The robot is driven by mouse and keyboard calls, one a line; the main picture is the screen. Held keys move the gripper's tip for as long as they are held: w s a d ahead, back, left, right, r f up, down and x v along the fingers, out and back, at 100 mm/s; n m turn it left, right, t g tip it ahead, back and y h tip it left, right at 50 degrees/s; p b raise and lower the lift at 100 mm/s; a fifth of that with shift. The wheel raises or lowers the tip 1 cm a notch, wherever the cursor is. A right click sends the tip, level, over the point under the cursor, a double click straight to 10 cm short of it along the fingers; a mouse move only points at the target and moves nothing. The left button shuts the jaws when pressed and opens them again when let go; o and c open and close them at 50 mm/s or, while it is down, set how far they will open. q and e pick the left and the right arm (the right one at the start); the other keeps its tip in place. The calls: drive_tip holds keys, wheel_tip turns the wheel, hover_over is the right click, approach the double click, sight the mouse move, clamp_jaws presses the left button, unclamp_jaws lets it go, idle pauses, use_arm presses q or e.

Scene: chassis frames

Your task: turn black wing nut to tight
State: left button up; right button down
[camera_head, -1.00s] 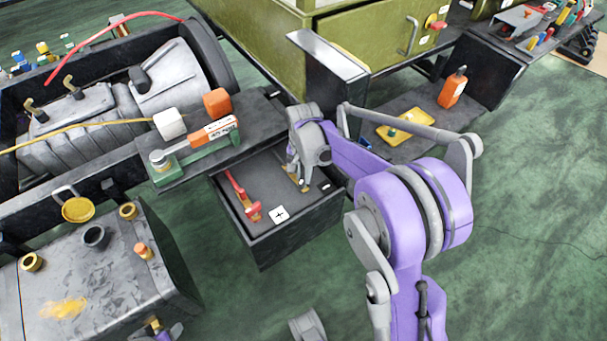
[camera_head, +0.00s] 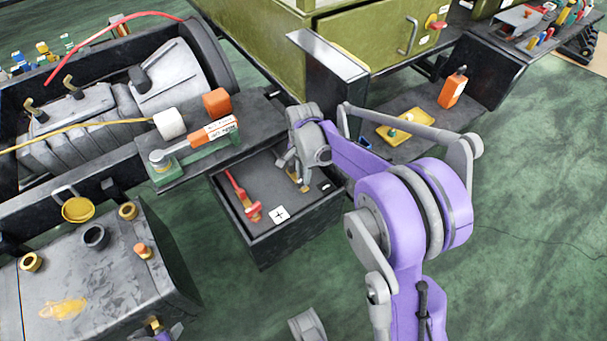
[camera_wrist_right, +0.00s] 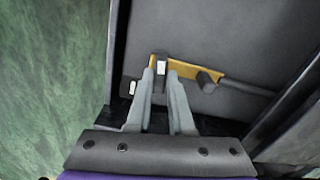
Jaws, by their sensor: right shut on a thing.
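The black wing nut (camera_wrist_right: 160,60) is a small dark piece with a white mark, at the end of a yellow bar in the right wrist view. My right gripper (camera_wrist_right: 160,82) is shut on it, one grey finger on each side. In the head view my right gripper (camera_head: 293,166) reaches down into the open black box, and its fingers partly hide the yellow bar (camera_head: 304,186). The wing nut cannot be made out clearly there.
A red-handled part (camera_head: 244,199) and a white plus label (camera_head: 279,214) are in the black box (camera_head: 262,245). A green and orange tool (camera_head: 200,150) lies on the shelf above. The box walls stand close around my right gripper.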

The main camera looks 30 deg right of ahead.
drive_tip(key=c, duration=0.8)
unclamp_jaws()
wheel_tip(320, 180, up, 11)
drive_tip(key=p, duration=0.2)
